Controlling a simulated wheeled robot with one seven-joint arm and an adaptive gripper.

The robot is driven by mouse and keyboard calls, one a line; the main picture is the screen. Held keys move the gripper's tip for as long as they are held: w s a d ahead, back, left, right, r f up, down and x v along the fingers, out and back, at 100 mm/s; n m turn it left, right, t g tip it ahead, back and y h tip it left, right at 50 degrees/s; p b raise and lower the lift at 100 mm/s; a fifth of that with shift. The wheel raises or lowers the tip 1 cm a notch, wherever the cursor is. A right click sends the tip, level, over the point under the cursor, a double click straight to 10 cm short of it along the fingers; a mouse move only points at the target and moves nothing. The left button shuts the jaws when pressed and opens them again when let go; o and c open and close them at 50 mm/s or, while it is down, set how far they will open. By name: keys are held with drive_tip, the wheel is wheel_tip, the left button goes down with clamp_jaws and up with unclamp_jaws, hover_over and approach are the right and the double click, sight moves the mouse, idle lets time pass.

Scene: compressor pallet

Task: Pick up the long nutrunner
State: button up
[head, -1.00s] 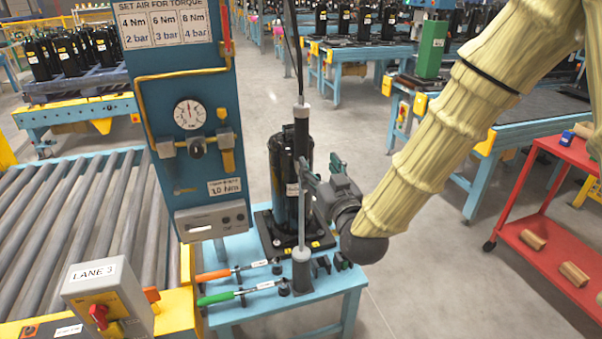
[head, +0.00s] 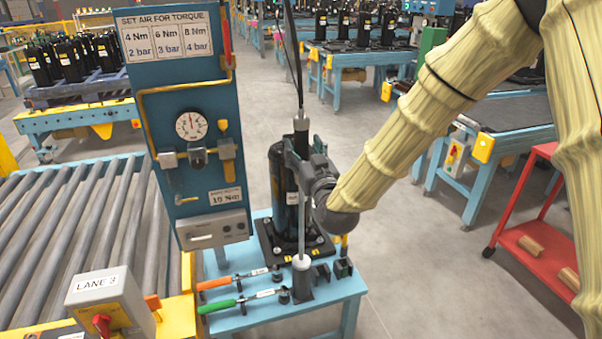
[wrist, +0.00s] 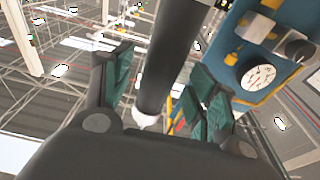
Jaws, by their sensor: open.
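The long nutrunner (head: 302,144) stands upright on the small blue table, its dark body on top and a thin shaft running down into a grey holder (head: 302,263). A cable rises from its top. My gripper (head: 296,168) is at the nutrunner's upper part, coming from the right. In the wrist view the dark cylinder of the nutrunner (wrist: 172,55) runs between the two green-padded fingers of my gripper (wrist: 160,80). The fingers are open, one on each side, with gaps showing. The gripper hides part of the nutrunner in the head view.
A black compressor (head: 277,185) stands close behind the nutrunner. A blue gauge panel (head: 195,90) rises to the left. An orange-handled wrench (head: 215,283) and a green-handled wrench (head: 218,305) lie at the table's front left. A red cart (head: 520,228) stands right; the floor between is clear.

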drive_tip(key=shift+x, duration=1)
clamp_jaws()
drive_tip(key=shift+r, duration=0.15)
